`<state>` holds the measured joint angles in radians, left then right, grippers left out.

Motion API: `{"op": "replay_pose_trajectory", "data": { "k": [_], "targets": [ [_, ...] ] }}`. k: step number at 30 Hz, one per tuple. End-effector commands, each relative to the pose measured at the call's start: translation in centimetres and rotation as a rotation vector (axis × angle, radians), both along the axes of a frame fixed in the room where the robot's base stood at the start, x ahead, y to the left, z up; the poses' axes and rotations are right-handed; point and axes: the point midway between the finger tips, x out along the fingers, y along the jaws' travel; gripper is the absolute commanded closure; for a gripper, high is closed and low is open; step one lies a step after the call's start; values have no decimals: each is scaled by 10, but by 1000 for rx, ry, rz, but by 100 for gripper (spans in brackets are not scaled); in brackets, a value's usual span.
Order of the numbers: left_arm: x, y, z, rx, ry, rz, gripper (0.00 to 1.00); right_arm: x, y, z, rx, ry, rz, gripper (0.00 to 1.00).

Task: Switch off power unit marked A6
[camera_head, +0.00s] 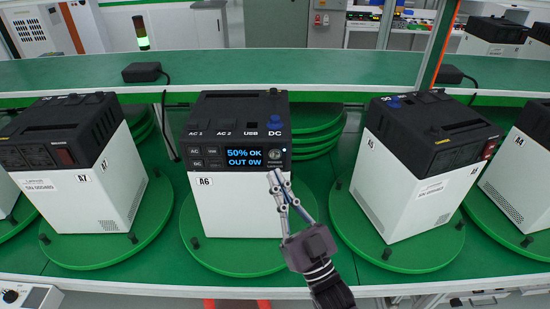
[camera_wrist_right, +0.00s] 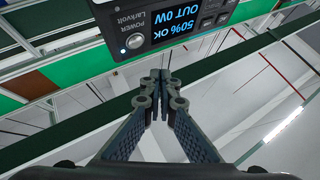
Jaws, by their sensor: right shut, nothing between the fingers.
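The power unit marked A6 (camera_head: 235,210) stands on a green round turntable in the middle of the head view, its front facing me. Its lit display (camera_head: 244,157) reads "50% OK, OUT 0W". The round power button (camera_head: 274,153) is right of the display, with a small white light near it. In the wrist view the panel appears upside down, with the button (camera_wrist_right: 135,41) at upper left. My right gripper (camera_head: 276,178) is shut and empty, its fingertips just below the button in the head view. In the wrist view the fingertips (camera_wrist_right: 160,76) appear apart from the panel. My left gripper is out of view.
Another power unit (camera_head: 75,155) stands on a turntable (camera_head: 60,250) to the left. One marked A5 (camera_head: 415,190) stands turned to the right, with a further unit (camera_head: 525,165) at the right edge. A green shelf (camera_head: 330,72) with black adapters runs behind them.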

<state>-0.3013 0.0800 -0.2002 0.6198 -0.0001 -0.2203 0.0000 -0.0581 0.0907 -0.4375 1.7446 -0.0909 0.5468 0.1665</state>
Motion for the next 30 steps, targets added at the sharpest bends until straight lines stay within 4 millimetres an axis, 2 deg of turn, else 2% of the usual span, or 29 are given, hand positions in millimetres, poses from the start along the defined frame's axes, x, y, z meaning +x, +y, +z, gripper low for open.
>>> {"op": "replay_pose_trajectory", "data": {
  "k": [6,12,30],
  "targets": [
    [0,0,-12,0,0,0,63,27,0,-2,1,-1,-1,100],
    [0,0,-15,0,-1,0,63,39,0,0,1,1,0,100],
    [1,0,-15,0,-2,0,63,40,0,0,1,0,-1,100]
  ]
}}
